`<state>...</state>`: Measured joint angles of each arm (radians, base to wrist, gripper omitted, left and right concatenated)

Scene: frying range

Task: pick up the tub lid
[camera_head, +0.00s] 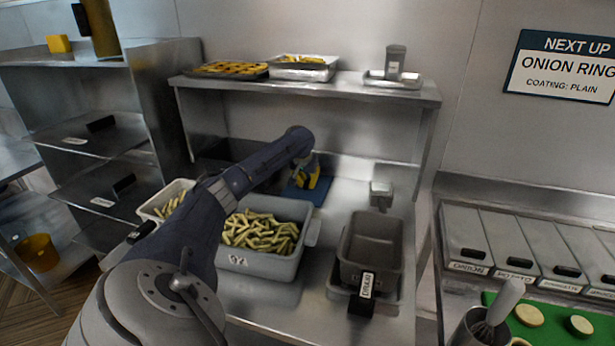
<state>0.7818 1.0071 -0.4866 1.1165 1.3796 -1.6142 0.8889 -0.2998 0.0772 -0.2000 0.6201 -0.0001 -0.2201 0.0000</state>
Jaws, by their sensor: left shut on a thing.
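My left gripper (309,177), with yellow showing about its fingers, is low over the back of the steel counter, behind the grey tub of fries. It is shut at a flat blue piece (319,194), which I take to be the tub lid. My forearm and the gripper hide part of this piece. I cannot tell whether it lies on the counter or is just clear of it. The grey tub (262,265) is open and full of fries, with my arm across its left part. My right gripper is not in view.
A dark grey container (372,247) stands on the counter at the right. A smaller pale tub (160,205) of fries is at the left. The steel shelf (345,90) above carries trays. Lidded bins (470,240) and a green board (550,330) are at the right.

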